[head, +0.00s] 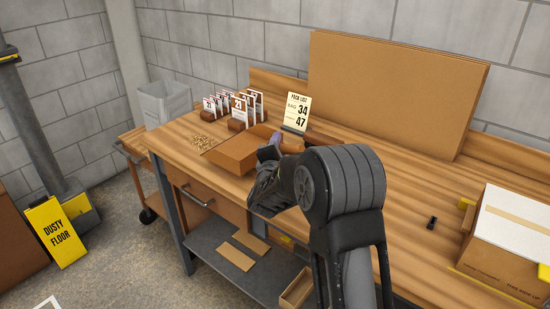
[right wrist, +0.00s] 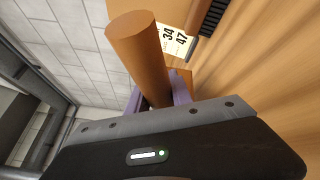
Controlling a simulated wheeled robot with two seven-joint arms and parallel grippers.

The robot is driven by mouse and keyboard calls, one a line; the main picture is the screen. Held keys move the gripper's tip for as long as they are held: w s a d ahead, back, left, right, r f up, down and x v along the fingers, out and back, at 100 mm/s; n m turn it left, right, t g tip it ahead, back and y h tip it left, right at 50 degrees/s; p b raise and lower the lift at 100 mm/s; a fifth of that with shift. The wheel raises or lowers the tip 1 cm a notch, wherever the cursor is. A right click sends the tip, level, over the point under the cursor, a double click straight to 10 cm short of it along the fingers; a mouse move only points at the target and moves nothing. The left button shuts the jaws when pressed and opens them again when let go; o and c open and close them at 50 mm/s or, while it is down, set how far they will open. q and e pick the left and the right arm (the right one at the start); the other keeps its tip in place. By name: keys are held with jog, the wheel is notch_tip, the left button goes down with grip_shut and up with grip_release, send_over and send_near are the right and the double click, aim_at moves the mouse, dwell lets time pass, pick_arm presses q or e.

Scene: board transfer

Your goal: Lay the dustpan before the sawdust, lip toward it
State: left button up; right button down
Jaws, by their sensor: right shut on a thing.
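The brown dustpan (head: 236,152) is near the bench's front edge, just right of the sawdust (head: 203,142). Its open side appears to face left, toward the sawdust. I cannot tell whether it rests flat on the wood or is held slightly above. My right gripper (head: 272,149) is at its right end, with my arm hiding part of it. In the right wrist view, the purple fingers (right wrist: 160,96) are shut around the dustpan's round wooden handle (right wrist: 134,38). My left gripper is out of view.
A pack list card (head: 297,110) stands behind the dustpan, beside several numbered cards (head: 238,108). A dark-bristled brush (right wrist: 208,16) shows in the right wrist view. A grey bin (head: 165,104) is at left, a large board (head: 395,92) behind, and a carton (head: 508,245) at right.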

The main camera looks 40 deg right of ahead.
jog(key=shift+f, duration=0.1)
jog(key=shift+f, duration=1.8)
jog(key=shift+f, duration=0.15)
jog(key=c, duration=1.1)
grip_release()
jog(key=shift+c, duration=0.2)
jog(key=shift+s+a, duration=0.1)
jog(key=v, duration=1.1)
jog(key=shift+s+a+b, duration=0.25)
jog(key=shift+s+b, duration=0.05)
jog(key=shift+b, duration=0.05)
